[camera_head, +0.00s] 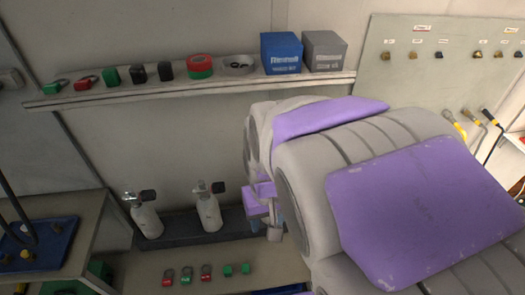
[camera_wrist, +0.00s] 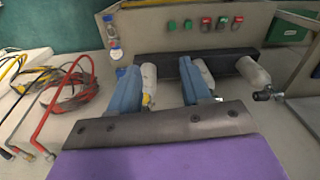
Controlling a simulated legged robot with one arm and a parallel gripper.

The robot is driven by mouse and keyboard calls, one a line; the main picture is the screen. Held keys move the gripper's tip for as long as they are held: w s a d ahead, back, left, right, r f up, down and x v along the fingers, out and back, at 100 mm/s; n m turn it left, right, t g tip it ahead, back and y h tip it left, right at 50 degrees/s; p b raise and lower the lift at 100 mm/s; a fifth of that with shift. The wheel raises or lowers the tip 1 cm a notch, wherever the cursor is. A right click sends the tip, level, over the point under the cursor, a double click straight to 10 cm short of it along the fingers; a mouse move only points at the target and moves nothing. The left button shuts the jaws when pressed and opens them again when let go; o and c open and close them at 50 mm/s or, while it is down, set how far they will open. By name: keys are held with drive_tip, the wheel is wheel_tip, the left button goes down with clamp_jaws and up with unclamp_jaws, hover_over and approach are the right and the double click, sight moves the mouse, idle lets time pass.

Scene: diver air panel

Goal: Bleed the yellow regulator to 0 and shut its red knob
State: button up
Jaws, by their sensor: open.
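I cannot make out a yellow regulator or its red knob for sure in either view. On a blue mat (camera_head: 35,250) at the lower left of the head view are small yellow fittings (camera_head: 25,254) and black hoses. My gripper (camera_wrist: 160,92) is open in the wrist view, its two blue fingers apart. Beyond and partly behind the fingers lie pale cylinders; a small yellow patch shows by the left finger. In the head view my large arm hides much of the middle and right, and my gripper is mostly hidden behind it.
Two cylinders with black-knobbed valves (camera_head: 147,220) (camera_head: 209,211) stand in a dark rack. A shelf (camera_head: 215,92) holds padlocks, tape rolls and boxes. A panel (camera_head: 440,75) has brass fittings. Red and green padlocks (camera_head: 187,275) sit below. Red and yellow hoses (camera_wrist: 70,88) lie left in the wrist view.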

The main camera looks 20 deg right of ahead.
drive_tip(key=w+d+r+m+t+h+p, duration=0.1)
drive_tip(key=w+d+t, duration=0.1)
drive_tip(key=w+d, duration=0.65)
drive_tip(key=w+d+m+t+h+p, duration=0.15)
drive_tip(key=w+d, duration=0.35)
drive_tip(key=w, duration=0.7)
drive_tip(key=shift+y, duration=0.35)
drive_tip(key=x, duration=0.4)
drive_tip(key=b+x, duration=0.1)
drive_tip(key=x, duration=0.7)
drive_tip(key=shift+w+a+f+b, duration=0.15)
drive_tip(key=shift+w+b, duration=0.15)
drive_tip(key=shift+w, duration=0.2)
drive_tip(key=f, duration=0.1)
drive_tip(key=w+f, duration=0.1)
drive_tip(key=f, duration=0.1)
drive_tip(key=shift+w+a+f+b, duration=0.25)
drive_tip(key=shift+w+f+b, duration=0.05)
drive_tip(key=shift+f, duration=0.05)
drive_tip(key=shift+w+d+f, duration=0.1)
drive_tip(key=shift+d+f, duration=0.05)
drive_tip(key=shift+f, duration=0.05)
drive_tip(key=shift+d+f, duration=0.1)
drive_tip(key=shift+d, duration=0.25)
drive_tip(key=shift+a, duration=0.3)
drive_tip(key=c, duration=0.6)
drive_tip(key=shift+d, duration=0.1)
clamp_jaws()
